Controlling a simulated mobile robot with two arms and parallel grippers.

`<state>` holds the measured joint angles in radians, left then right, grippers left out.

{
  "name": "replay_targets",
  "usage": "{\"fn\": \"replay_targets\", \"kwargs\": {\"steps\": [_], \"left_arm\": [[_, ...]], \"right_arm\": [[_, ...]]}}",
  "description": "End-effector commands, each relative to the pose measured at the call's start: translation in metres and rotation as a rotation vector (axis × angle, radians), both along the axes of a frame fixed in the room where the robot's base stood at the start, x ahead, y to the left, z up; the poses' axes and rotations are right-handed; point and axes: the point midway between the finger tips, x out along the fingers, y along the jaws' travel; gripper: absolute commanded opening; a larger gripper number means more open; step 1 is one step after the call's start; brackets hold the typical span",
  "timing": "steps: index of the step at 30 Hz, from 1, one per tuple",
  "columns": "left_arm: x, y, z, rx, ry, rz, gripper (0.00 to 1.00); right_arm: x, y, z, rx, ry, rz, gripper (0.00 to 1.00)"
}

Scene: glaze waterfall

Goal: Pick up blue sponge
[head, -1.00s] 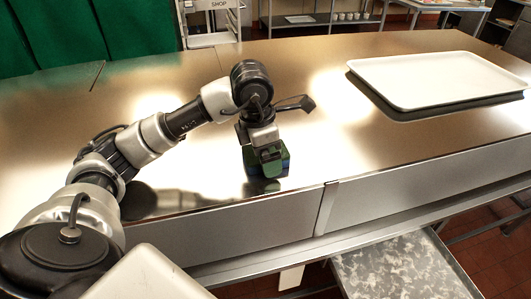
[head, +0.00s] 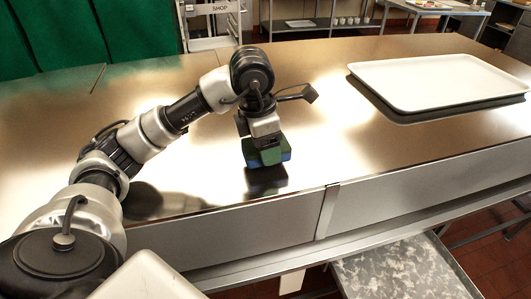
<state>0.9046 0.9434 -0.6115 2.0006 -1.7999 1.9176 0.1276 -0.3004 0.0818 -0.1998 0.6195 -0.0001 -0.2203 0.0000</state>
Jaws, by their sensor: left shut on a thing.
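The blue sponge (head: 286,151) has a green upper part and a blue lower part. It hangs in my left gripper (head: 265,143), which is shut on it. The sponge is a little above the metal counter (head: 330,140), near its front edge, with a dark reflection below it. The gripper covers part of the sponge's top. My right gripper is not in view.
A white tray (head: 440,82) lies on the counter at the right. The counter's middle and left are clear. A pale container (head: 150,278) shows at the bottom left. A lower metal shelf (head: 400,270) is at the bottom right.

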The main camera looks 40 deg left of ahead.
Motion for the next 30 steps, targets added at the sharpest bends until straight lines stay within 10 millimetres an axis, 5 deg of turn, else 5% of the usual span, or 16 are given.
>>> {"fn": "replay_targets", "kwargs": {"steps": [2, 18, 30], "left_arm": [[0.001, 0.0, 0.014, -0.001, -0.008, 0.001, 0.46], [0.021, -0.103, 0.077, 0.0, -0.002, -0.003, 0.46], [0.023, -0.115, 0.085, 0.0, 0.0, 0.0, 0.46]], "right_arm": [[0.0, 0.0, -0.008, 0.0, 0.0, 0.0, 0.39], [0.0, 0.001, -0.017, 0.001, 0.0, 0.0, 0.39], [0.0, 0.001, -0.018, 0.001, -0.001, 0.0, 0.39]]}}
